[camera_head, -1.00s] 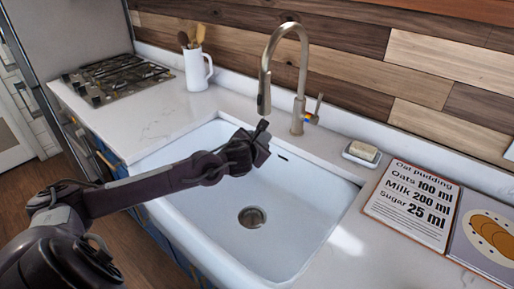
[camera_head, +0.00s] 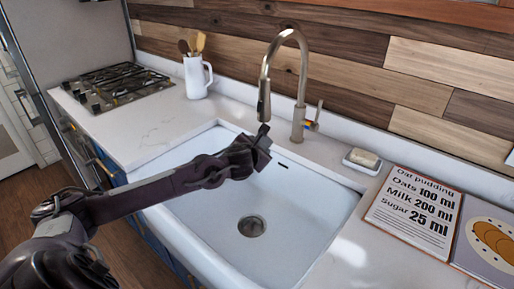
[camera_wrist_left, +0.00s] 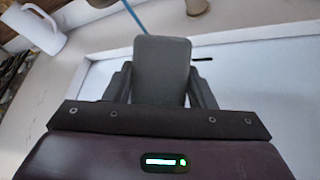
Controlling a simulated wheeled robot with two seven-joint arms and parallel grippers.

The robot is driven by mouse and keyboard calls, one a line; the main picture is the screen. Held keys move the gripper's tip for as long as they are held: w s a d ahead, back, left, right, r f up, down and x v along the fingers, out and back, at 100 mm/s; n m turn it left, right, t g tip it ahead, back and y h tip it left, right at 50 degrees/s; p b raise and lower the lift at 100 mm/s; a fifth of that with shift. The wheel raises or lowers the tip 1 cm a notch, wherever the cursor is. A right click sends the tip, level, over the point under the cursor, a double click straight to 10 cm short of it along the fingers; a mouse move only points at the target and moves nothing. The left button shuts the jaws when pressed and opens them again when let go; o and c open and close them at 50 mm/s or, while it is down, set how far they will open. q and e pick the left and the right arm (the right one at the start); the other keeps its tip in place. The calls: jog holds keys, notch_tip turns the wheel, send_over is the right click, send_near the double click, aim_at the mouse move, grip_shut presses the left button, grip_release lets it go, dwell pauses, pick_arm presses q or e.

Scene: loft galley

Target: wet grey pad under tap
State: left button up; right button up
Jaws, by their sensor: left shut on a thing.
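The grey pad (camera_wrist_left: 162,65) is a flat slab with rounded corners, held upright between my left gripper's fingers in the left wrist view. My left gripper (camera_head: 258,152) is shut on it, above the back part of the white sink (camera_head: 300,215). The metal tap (camera_head: 302,75) arches over the sink, and its spout end is just above the gripper. A thin blue line (camera_wrist_left: 132,14) runs down to the pad's top edge in the wrist view; I cannot tell whether it is water. In the head view the pad is hard to separate from the dark gripper. My right gripper is not seen.
A soap dish (camera_head: 361,161) with a bar and an open recipe book (camera_head: 415,215) lie right of the sink. A white jug (camera_head: 195,78) with wooden utensils and a gas hob (camera_head: 117,85) are at left. The basin around the drain (camera_head: 252,226) is empty.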

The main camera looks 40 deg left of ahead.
pick_arm(q)
jog(key=shift+w+d+b, duration=0.3)
jog(key=shift+d, duration=0.1)
jog(key=shift+s+a, duration=0.15)
jog(key=shift+s+a, duration=0.25)
jog(key=shift+a, duration=0.1)
jog(key=s+d+b, duration=0.1)
jog(key=s+d, duration=0.3)
jog(key=s, duration=0.2)
jog(key=shift+s+d, duration=0.25)
jog(key=shift+d, duration=0.1)
dwell(0.5)
dwell(1.1)
